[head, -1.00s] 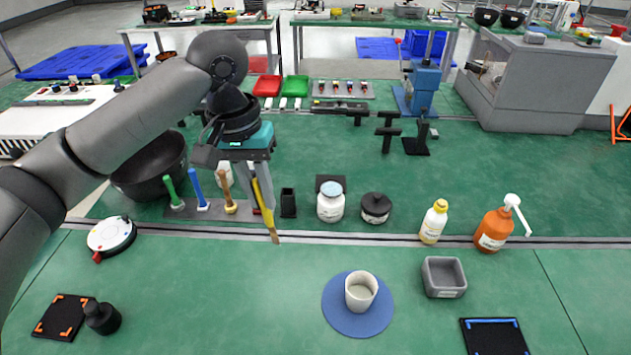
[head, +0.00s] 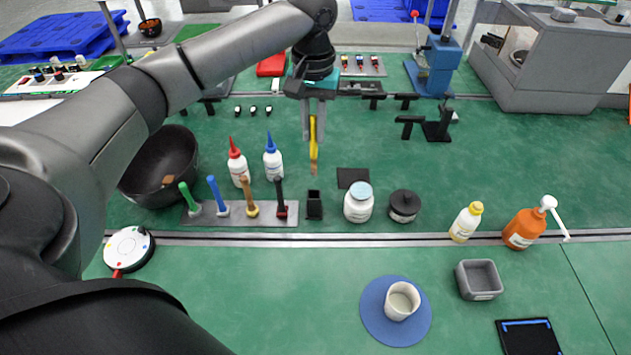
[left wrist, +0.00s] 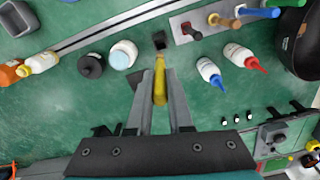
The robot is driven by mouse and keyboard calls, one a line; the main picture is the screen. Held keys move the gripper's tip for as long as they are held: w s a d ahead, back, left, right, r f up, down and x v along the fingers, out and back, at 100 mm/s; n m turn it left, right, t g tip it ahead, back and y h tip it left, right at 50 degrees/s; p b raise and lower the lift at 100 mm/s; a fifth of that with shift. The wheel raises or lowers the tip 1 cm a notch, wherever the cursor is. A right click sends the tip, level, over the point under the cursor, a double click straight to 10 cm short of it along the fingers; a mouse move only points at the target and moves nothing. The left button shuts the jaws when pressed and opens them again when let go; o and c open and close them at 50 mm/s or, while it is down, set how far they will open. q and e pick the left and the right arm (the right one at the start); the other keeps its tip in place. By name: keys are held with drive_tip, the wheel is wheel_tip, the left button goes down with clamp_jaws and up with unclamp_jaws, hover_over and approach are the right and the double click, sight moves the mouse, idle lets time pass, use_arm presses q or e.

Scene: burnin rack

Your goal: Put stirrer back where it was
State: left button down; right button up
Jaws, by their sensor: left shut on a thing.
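The stirrer (head: 313,150) is a slim yellow stick with a brownish lower tip. My left gripper (head: 313,133) is shut on it and holds it roughly upright, tip down, behind the row of tools. In the left wrist view the stirrer (left wrist: 160,85) lies between the fingers. A small black square holder (head: 314,206) stands in front of the stirrer, apart from it; its dark opening also shows in the left wrist view (left wrist: 159,41). My right gripper is not in view.
A grey rack (head: 237,222) with several coloured-handled tools stands left of the holder. Red-capped (head: 238,165) and blue-capped (head: 272,158) bottles stand behind it. A white jar (head: 358,207) and black pot (head: 404,205) stand to the right. A cup (head: 402,300) sits on a blue mat (head: 376,325).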

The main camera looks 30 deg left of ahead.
use_arm(q)
wheel_tip(320, 180, down, 13)
drive_tip(key=shift+r+b, duration=0.1)
drive_tip(key=shift+b, duration=0.75)
drive_tip(key=shift+f, duration=0.3)
drive_tip(key=c, duration=0.8)
unclamp_jaws()
drive_tip(key=shift+f, duration=0.15)
